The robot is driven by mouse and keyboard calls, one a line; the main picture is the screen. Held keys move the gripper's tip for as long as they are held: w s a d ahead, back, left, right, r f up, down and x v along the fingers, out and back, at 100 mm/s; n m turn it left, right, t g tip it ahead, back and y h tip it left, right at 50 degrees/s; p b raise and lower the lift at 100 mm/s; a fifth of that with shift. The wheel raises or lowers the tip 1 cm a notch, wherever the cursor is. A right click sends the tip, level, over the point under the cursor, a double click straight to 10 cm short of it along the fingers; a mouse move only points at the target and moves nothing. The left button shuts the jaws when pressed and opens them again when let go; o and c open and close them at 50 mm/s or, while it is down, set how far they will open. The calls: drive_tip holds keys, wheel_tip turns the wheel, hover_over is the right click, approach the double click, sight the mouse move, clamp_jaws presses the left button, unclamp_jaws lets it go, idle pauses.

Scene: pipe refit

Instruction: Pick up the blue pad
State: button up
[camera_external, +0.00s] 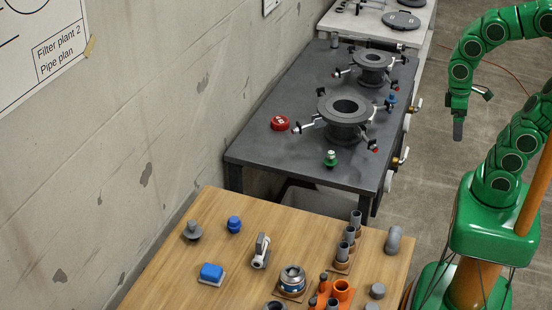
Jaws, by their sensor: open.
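A blue, roughly rectangular block on a pale base, which looks like the blue pad (211,272), sits on the front left part of the wooden table (160,280). My gripper (458,130) hangs from my green arm at the right, pointing down, far to the right of the pad and apart from it. Its fingers are small and dark here, and I see nothing held in them. The jaws are open.
A blue knob (234,224), a grey fitting (192,231) and a grey-white tool (261,251) stand near the pad. Upright pipes (350,237) and an orange holder (342,291) are further right. Behind is a dark bench (262,152) with flanged fittings. A wall runs along the left.

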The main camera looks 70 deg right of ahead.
drive_tip(key=shift+s, duration=0.15)
drive_tip(key=shift+c, duration=1.1)
